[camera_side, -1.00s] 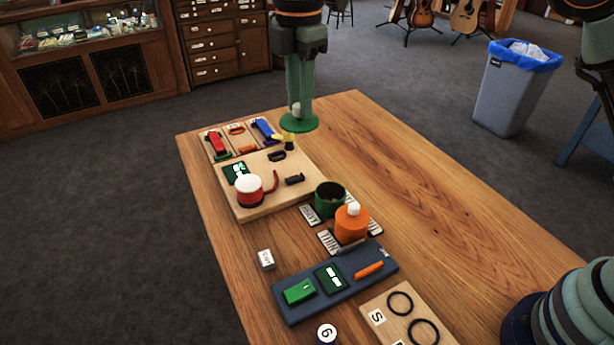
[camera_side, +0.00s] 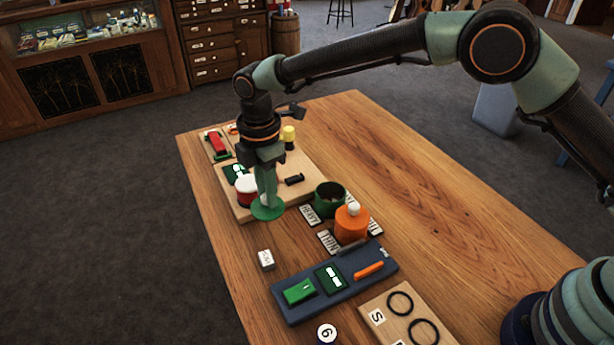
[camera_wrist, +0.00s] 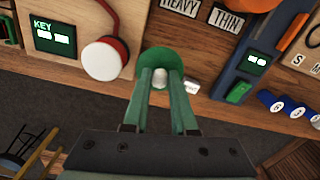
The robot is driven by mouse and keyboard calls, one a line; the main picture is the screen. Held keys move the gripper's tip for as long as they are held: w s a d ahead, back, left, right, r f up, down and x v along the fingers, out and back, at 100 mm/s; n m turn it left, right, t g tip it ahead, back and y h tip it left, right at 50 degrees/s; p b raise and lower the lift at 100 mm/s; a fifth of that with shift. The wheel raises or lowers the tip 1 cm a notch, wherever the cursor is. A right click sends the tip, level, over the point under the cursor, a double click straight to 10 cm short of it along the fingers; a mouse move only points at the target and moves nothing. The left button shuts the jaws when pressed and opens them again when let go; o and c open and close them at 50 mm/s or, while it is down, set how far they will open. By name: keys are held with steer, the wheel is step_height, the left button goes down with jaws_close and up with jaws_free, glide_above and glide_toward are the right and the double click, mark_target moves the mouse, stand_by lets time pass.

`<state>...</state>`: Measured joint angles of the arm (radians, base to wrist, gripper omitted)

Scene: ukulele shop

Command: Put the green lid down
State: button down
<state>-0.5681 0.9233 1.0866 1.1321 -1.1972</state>
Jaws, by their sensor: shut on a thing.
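The green lid (camera_side: 268,210) is a flat disc with a pale knob. My gripper (camera_side: 267,200) is shut on its knob, and the lid hangs level near the front left corner of the light wooden board. Whether it touches anything below is unclear. In the wrist view my gripper (camera_wrist: 160,82) has the white knob between its fingertips, with the green disc (camera_wrist: 165,60) behind. An open green pot (camera_side: 329,199), dark inside, stands to the right of the lid. An orange pot with a white knob (camera_side: 352,223) stands beside it.
A small white block (camera_side: 266,259) lies in front.

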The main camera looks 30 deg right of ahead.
mark_target(268, 209)
steer(key=shift+f, duration=2.9)
steer(key=shift+f, duration=0.1)
steer(key=c, duration=0.7)
jaws_free()
